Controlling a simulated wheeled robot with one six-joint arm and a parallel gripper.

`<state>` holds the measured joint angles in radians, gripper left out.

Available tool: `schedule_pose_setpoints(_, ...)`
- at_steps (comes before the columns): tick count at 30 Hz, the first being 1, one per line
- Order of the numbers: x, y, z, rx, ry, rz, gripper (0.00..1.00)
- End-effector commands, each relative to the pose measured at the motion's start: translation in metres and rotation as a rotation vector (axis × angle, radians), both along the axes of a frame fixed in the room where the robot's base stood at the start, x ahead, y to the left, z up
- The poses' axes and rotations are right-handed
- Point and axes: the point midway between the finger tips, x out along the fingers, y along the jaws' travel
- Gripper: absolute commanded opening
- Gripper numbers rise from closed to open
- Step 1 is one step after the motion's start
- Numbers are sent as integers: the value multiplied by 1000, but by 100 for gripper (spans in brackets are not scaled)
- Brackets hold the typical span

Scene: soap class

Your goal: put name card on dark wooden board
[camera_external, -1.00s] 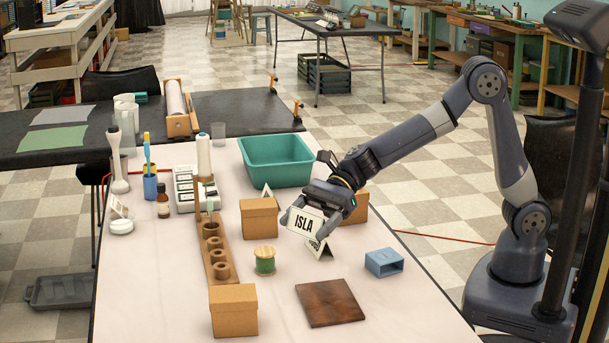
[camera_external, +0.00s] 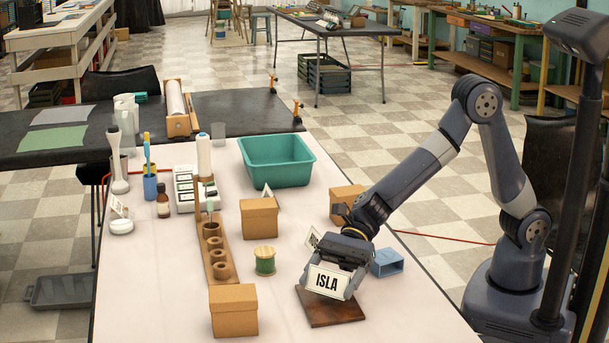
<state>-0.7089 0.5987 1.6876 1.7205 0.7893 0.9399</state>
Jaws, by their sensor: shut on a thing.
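The name card (camera_external: 326,281) is white with "ISLA" in black letters and faces the camera. My gripper (camera_external: 338,272) is shut on it and holds it, slightly tilted, over the dark wooden board (camera_external: 328,316). The board lies flat near the table's front right and is partly hidden behind the card and gripper. I cannot tell whether the card's lower edge touches the board. Another card (camera_external: 313,239) stands behind my gripper, partly hidden.
A blue box (camera_external: 387,262) is close to the right of my gripper. A green thread spool (camera_external: 265,260) and cardboard boxes (camera_external: 234,310) stand to the left. A teal tub (camera_external: 276,160) is at the back.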

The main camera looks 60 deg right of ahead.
Motion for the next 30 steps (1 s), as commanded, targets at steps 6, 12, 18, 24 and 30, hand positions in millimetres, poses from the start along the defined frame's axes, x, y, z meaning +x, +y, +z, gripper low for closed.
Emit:
schedule_pose_setpoints(6,0,0,-23,0,0,0,60)
schedule_pose_setpoints(12,0,0,-23,0,0,0,60)
schedule_pose_setpoints(18,0,0,-25,0,-1,0,88)
schedule_pose_setpoints(24,0,0,-25,-1,0,0,100)
schedule_pose_setpoints(30,0,0,-24,0,0,0,100)
